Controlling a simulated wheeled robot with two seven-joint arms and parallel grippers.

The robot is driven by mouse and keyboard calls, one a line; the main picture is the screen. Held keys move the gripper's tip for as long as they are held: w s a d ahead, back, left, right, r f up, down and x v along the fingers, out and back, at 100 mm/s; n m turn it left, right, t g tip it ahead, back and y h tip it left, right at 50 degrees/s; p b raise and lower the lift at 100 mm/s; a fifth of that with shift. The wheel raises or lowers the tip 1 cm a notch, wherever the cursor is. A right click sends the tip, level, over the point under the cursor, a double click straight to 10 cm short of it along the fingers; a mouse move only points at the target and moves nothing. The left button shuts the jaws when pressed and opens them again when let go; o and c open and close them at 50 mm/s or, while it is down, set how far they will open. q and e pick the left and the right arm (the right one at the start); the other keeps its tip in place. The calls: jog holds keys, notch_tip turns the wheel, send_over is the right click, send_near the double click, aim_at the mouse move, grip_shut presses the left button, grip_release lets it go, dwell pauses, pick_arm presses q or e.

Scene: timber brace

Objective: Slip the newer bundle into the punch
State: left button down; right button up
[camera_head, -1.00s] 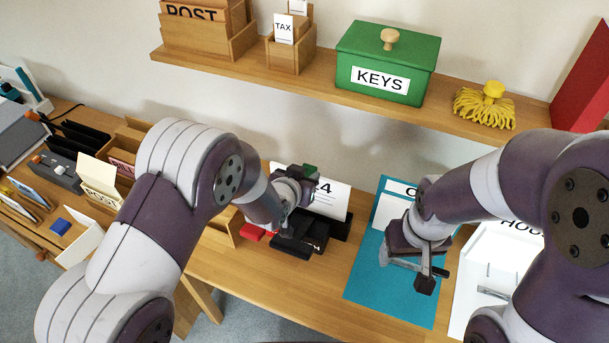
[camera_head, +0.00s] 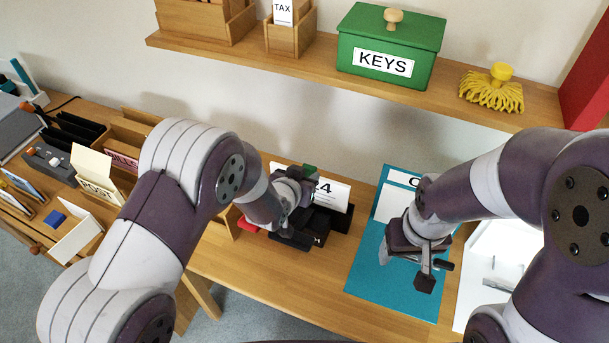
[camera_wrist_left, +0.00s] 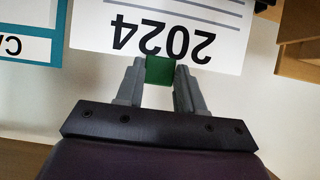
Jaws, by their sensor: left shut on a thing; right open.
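A white paper bundle marked 2024 (camera_wrist_left: 160,30) stands upright at the back of the desk; in the head view only part of it (camera_head: 336,192) shows beside my left gripper. A small green block (camera_wrist_left: 160,70), seemingly a clip at its top edge, sits between my left gripper's fingertips (camera_wrist_left: 160,80). My left gripper (camera_head: 302,188) is shut on it. The black punch (camera_head: 320,235) is directly below and around the sheet's lower part. Whether the bundle's bottom edge is in its slot is hidden. My right gripper (camera_head: 430,268) is open and empty over the teal calendar sheet (camera_head: 385,292).
A red object (camera_head: 247,225) lies left of the punch. The shelf (camera_head: 300,66) above carries the green KEYS box (camera_head: 385,45) and a yellow mop-like thing (camera_head: 493,92). Letter trays with a POST box (camera_head: 98,187) stand left. The front desk (camera_head: 260,280) is clear.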

pick_arm(q)
jog(key=shift+c, duration=0.7)
grip_release()
notch_tip(320, 180, up, 8)
jog(key=p, duration=0.6)
